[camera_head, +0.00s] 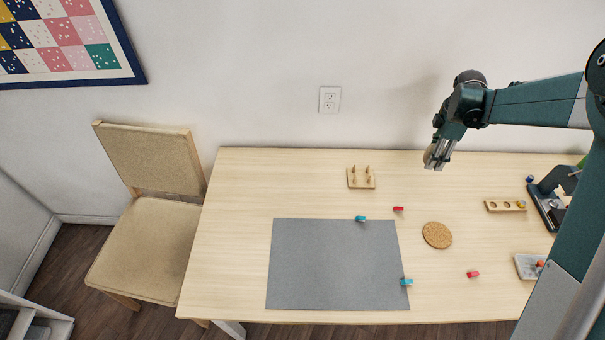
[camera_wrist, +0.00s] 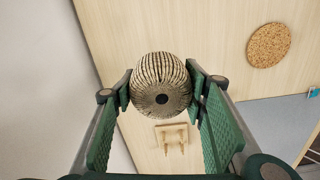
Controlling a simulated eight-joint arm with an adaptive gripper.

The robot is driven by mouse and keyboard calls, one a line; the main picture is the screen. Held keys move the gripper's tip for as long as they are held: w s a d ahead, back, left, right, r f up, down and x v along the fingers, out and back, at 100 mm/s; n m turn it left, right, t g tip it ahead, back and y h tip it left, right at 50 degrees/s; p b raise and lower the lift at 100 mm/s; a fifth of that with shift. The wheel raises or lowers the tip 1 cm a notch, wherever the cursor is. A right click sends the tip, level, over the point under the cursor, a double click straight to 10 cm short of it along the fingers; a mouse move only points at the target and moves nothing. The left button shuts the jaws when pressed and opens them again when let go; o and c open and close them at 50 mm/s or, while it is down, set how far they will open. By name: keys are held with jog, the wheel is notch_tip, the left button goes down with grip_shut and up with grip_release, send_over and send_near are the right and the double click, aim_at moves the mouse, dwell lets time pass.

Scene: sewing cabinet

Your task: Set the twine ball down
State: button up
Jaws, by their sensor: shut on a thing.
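The twine ball (camera_wrist: 158,88) is tan with dark winding lines and a dark round spot. It sits between the two green fingers of my gripper (camera_wrist: 160,92) in the wrist view. In the head view my gripper (camera_head: 436,158) is at the back right of the table, with part of the ball (camera_head: 429,155) showing beside the fingers. My gripper is shut on the ball and appears to hold it above the table near its back edge. The fingers hide part of the ball in the head view.
The wooden table (camera_head: 240,200) bears a grey mat (camera_head: 335,265), a round cork coaster (camera_head: 437,235), a peg stand (camera_head: 361,178), a wooden holder with holes (camera_head: 505,206), a small tray (camera_head: 526,268) and a sewing machine (camera_head: 548,203). Small red and blue pieces lie about. The table's back left is clear.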

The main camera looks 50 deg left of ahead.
jog(key=s+a, duration=0.7)
jog(key=a, duration=0.3)
jog(key=s+a, duration=0.8)
jog(key=a, duration=0.2)
jog(key=g+b, duration=0.1)
jog(key=b, duration=0.1)
send_over(291, 178)
jog(key=shift+w+r, duration=0.15)
jog(key=shift+w, duration=0.05)
jog(key=shift+f+b, duration=0.4)
jog(key=shift+f, duration=2.75)
jog(key=shift+f+b, duration=0.35)
jog(key=shift+f, duration=1.5)
jog(key=shift+f, duration=0.1)
